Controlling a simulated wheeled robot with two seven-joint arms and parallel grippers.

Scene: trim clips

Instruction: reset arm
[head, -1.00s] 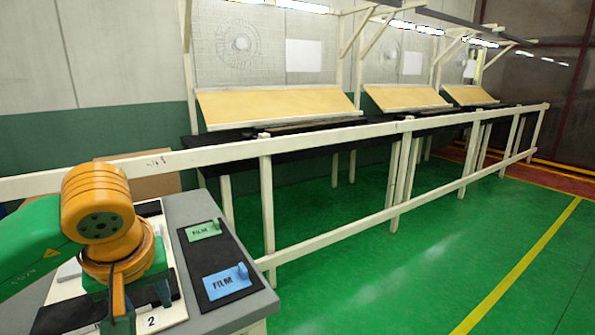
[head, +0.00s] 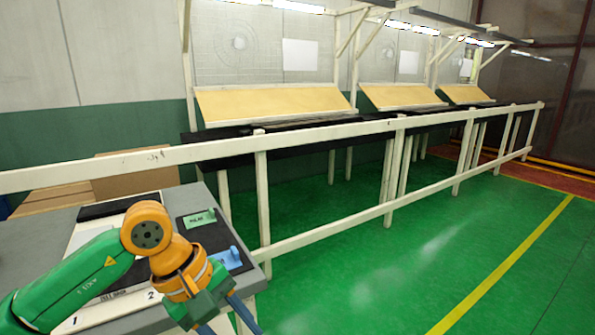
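My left arm comes in from the lower left, green with orange joints. Its wrist is over the front edge of the grey table (head: 40,240). The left gripper (head: 225,326) points down at the bottom of the picture; its fingertips are cut off or blurred, so I cannot tell whether it is open. My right arm and gripper are not in view. A green FILM piece (head: 199,218) and a blue piece (head: 228,258) lie on a black mat (head: 190,234) at the table's right side. The arm partly hides the mat and a white board with numbers 1 and 2 (head: 88,236).
A white wooden rail (head: 330,137) runs behind the table and off to the right. Behind it stand benches with tan slanted boards (head: 270,102). Cardboard boxes (head: 130,175) sit behind the table. The green floor at right is clear.

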